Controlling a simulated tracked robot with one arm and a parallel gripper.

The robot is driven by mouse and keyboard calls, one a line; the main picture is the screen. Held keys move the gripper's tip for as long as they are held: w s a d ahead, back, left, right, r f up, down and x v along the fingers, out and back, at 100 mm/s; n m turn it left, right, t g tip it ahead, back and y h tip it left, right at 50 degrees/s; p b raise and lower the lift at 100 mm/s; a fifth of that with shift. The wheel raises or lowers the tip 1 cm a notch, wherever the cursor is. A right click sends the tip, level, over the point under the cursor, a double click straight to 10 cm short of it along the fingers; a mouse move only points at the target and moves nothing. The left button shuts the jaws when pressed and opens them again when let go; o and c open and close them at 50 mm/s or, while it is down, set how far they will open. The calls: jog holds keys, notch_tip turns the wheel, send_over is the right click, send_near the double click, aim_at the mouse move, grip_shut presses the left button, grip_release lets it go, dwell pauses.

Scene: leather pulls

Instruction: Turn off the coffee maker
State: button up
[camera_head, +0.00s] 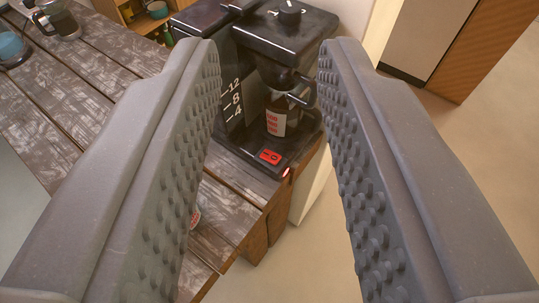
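The coffee maker (285,38) is black and stands at the corner of a wooden counter, top centre of the view. White level marks 12, 8 and 4 run down its left side. A carafe (276,117) with red markings sits in it. A red switch (270,157) is on the front of its base, and a small red light shows beside it at the base's corner. My gripper (269,65) is open and empty. Its two grey studded fingers frame the coffee maker from nearer the camera; the switch shows in the gap between them. The left finger hides part of the machine's left side.
The weathered plank counter (75,90) extends left, its edge just below the coffee maker. A glass pot (62,20) and a blue bowl (10,46) stand at the far left. Shelves are behind. Pale open floor (475,150) lies to the right.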

jog(key=shift+w+f, duration=0.15)
jog(key=shift+w, duration=0.05)
grip_shut()
jog(key=w+a+f+m+g+h+p, duration=0.1)
jog(key=w+a+f+m+g+h, duration=0.1)
jog(key=w+f, duration=0.4)
jog(key=w+a+f+m+g+h+p, duration=0.1)
jog(key=w+f+g, duration=0.3)
jog(key=f, duration=1.2)
jog(key=w+a+f+m+g+h+p, duration=0.1)
jog(key=w+a+f+m+g+h, duration=0.2)
jog(key=w+f, duration=0.6)
jog(key=shift+w+f+h, duration=0.3)
jog(key=shift+f+h, duration=0.1)
jog(key=shift+f, duration=0.65)
jog(key=shift+a, duration=0.1)
